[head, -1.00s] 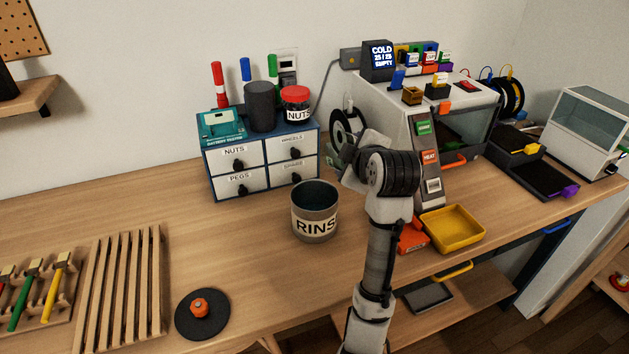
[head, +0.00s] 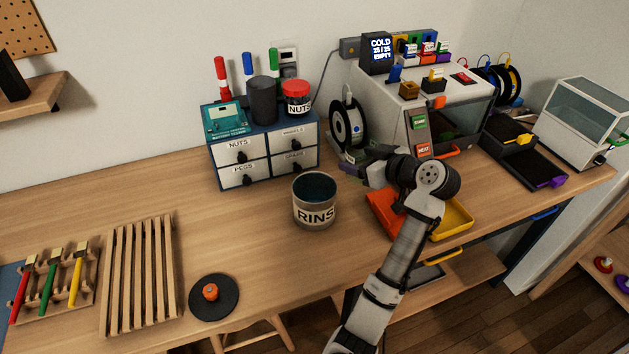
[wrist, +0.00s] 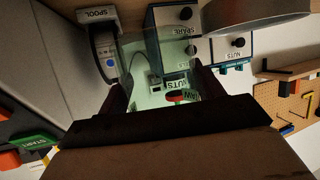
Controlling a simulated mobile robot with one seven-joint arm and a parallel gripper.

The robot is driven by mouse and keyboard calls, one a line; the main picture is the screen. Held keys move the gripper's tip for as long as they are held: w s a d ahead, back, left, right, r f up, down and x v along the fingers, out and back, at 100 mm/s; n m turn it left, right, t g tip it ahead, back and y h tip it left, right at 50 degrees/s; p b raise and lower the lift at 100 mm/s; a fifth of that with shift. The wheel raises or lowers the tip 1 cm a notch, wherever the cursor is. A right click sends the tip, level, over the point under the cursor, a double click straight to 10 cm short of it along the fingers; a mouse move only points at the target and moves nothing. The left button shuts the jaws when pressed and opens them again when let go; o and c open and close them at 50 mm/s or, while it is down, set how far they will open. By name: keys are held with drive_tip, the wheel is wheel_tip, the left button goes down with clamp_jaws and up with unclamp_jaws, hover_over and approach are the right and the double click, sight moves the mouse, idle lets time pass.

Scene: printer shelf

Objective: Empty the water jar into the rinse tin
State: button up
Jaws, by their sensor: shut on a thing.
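The rinse tin (head: 314,218), grey with a cream label reading RINS, stands upright on the bench in the head view, open at the top. Its rim seems to show at the top of the wrist view (wrist: 255,20). My gripper (head: 353,167) is just right of the tin and above the bench, pointing left. In the wrist view its dark fingers (wrist: 160,92) are shut on a clear, greenish glass jar (wrist: 143,92), taken to be the water jar. The jar is barely discernible in the head view. I cannot tell its tilt or water level.
A drawer cabinet (head: 264,166) carrying a dark cup and a nuts jar stands behind the tin. A spool (head: 346,124) and printer (head: 440,120) are behind my gripper. Orange and yellow trays (head: 458,222) lie right.

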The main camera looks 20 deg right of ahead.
sight(353, 140)
drive_tip(key=shift+r, duration=0.1)
drive_tip(key=shift+r+p, duration=0.85)
drive_tip(key=shift+r, duration=1.6)
